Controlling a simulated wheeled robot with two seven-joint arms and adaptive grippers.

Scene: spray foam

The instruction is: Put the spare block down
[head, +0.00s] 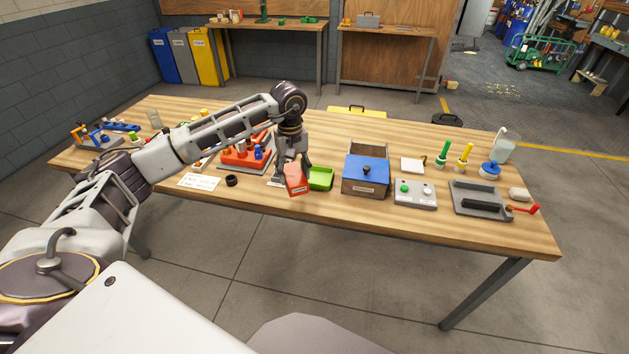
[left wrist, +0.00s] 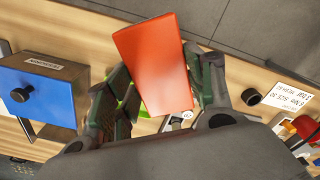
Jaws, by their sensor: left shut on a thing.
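An orange-red block (head: 297,181) is between the fingers of my left gripper (head: 293,163), near the front edge of the table. The block looks tilted, and its lower end points to the table's front edge. In the left wrist view the block (left wrist: 154,60) shows large, with one finger on each side of it. My left gripper is shut on it. A small green tray (head: 321,178) stands just to the right of the block and is partly hidden by the gripper. I cannot tell whether the block touches the tabletop. My right gripper is not in view.
A wooden box with a blue front (head: 366,175) stands right of the green tray. A red rack (head: 243,153), a dark ring (head: 232,180) and a white card (head: 199,182) lie to the left. A button panel (head: 415,193) and a grey fixture (head: 481,200) are at the right.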

